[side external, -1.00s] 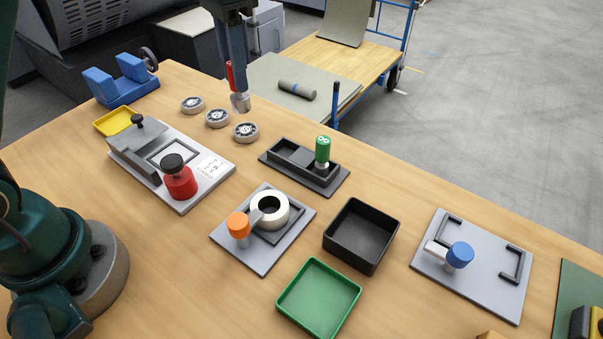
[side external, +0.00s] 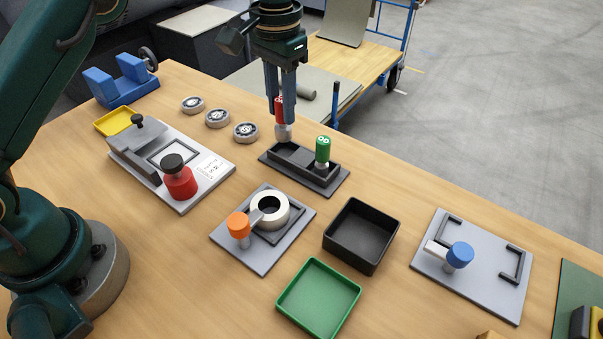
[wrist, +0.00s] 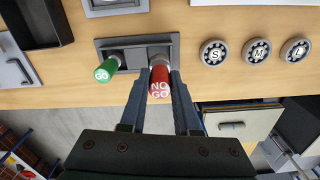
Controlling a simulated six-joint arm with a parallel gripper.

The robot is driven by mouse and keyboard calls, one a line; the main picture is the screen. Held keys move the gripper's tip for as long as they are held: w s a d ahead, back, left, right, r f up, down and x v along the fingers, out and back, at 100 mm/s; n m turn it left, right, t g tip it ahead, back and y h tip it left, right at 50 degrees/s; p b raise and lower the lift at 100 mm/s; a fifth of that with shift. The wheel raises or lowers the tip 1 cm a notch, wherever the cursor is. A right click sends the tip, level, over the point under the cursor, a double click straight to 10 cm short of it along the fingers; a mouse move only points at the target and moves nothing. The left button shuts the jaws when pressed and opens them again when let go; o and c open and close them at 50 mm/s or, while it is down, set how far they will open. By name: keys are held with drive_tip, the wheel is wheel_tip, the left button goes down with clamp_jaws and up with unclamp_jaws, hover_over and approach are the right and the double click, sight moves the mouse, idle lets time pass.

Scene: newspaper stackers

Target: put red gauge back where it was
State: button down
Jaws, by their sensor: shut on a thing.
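The red gauge (side external: 281,106), marked NO GO in the wrist view (wrist: 160,90), is upright between the two fingers of my gripper (side external: 282,100). My gripper, which also shows in the wrist view (wrist: 160,82), is shut on its red handle. Its grey metal end points down over the left part of the dark gauge holder (side external: 270,160). I cannot tell whether that end touches the holder. The green gauge (side external: 322,150), marked GO in the wrist view (wrist: 107,71), stands in the right part of the holder.
Several round discs (side external: 218,118) lie left of the holder. A plate with an orange knob (side external: 239,225) and white ring (side external: 270,210) lies in front. A black bin (side external: 362,236) and green tray (side external: 319,297) stand nearer. A red-knobbed fixture (side external: 180,182) is at left.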

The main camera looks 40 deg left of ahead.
sight(284, 127)
drive_tip(key=shift+d+f, duration=0.1)
drive_tip(key=shift+f, duration=1.95)
drive_tip(key=shift+f, duration=0.1)
drive_tip(key=c, duration=0.6)
unclamp_jaws()
drive_tip(key=shift+c, duration=0.2)
